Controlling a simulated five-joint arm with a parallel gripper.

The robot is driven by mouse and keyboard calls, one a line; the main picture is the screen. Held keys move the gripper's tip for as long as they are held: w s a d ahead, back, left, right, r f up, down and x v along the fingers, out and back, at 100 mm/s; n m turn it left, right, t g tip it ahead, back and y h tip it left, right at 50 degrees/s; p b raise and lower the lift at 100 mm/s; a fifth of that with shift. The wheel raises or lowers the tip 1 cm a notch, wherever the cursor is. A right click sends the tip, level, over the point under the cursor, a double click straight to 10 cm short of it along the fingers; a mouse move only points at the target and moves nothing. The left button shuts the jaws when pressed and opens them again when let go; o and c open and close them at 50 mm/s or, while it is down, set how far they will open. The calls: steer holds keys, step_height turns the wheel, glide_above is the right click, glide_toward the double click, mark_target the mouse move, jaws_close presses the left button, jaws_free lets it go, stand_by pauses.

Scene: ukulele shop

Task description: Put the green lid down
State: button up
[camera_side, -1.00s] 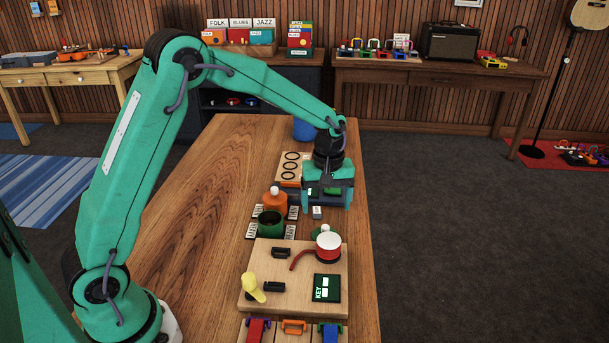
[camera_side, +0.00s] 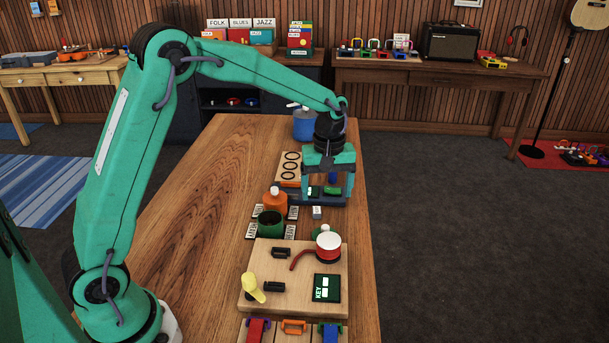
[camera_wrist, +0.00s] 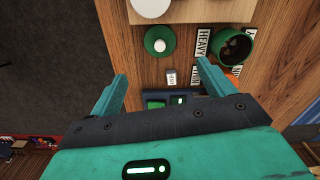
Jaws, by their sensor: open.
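The green lid (camera_wrist: 158,46) with a white knob lies on the wooden table, beside the pale board's edge. In the side view the lid (camera_side: 318,232) is partly hidden by a red-and-white tin. The open green pot (camera_side: 270,229) stands left of it among label cards; it also shows in the wrist view (camera_wrist: 249,52). My gripper (camera_wrist: 162,71) is open with nothing between its fingers. In the side view my gripper (camera_side: 327,192) is above the dark tray, beyond the lid and apart from it.
The pale board (camera_side: 262,304) holds the red-and-white tin (camera_side: 328,246), a yellow item (camera_side: 252,286) and a key display (camera_side: 327,288). An orange pot (camera_side: 275,203) stands behind the green pot. The table's left side is clear.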

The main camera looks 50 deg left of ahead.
steer(key=s+r+m+t, duration=0.2)
steer(key=s+r+m, duration=0.3)
steer(key=s+r, duration=0.55)
steer(key=s+r+m+t, duration=0.1)
steer(key=s+m+t, duration=0.2)
steer(key=s, duration=1.2)
steer(key=m, duration=0.3)
steer(key=shift+s+r+t, duration=0.3)
steer(key=shift+s, duration=0.05)
